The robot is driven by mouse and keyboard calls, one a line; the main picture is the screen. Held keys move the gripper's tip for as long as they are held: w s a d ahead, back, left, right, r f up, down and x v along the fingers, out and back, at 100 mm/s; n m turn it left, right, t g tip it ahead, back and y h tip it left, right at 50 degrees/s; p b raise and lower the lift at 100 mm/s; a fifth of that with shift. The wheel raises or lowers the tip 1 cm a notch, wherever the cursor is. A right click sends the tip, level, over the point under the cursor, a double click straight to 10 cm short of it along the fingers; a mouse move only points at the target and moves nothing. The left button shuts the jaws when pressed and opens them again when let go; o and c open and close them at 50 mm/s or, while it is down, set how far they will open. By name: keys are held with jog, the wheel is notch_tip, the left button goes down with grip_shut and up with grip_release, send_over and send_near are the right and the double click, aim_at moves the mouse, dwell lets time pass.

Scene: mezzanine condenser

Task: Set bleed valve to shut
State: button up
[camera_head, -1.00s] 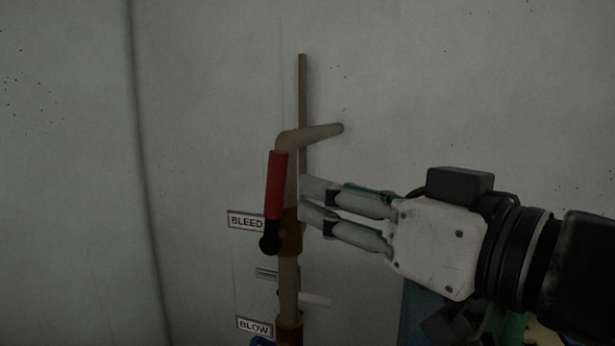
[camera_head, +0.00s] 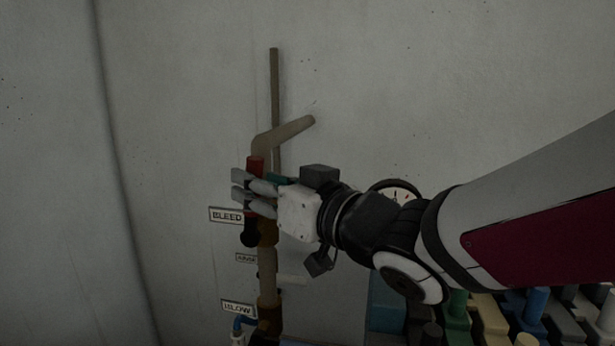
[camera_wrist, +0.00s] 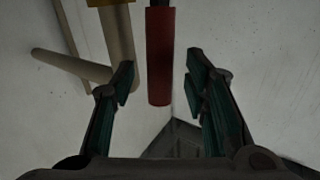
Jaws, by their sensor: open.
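The bleed valve has a red handle (camera_head: 255,163) on a black hub (camera_head: 250,236), mounted on a brass body on a vertical pipe (camera_head: 267,275), beside the BLEED label (camera_head: 227,215). The handle stands upright, along the pipe; its middle is hidden by my gripper in the head view. My gripper (camera_head: 238,190) is at the handle, with its fingers reaching left across it. In the wrist view the red handle (camera_wrist: 160,58) hangs between the two open fingers (camera_wrist: 160,75), with gaps at both sides. The pipe (camera_wrist: 118,45) is close by the left finger.
A bent pipe end (camera_head: 290,132) sticks out above the valve. A BLOW label (camera_head: 238,307) and a blue-handled valve (camera_head: 243,323) sit below. Several coloured blocks and handles fill the lower right. The wall at left is clear.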

jog(key=shift+x, duration=1.2)
jog(key=shift+c, duration=0.5)
grip_shut()
jog(key=shift+w+d+f+b, duration=0.1)
jog(key=shift+b, duration=0.25)
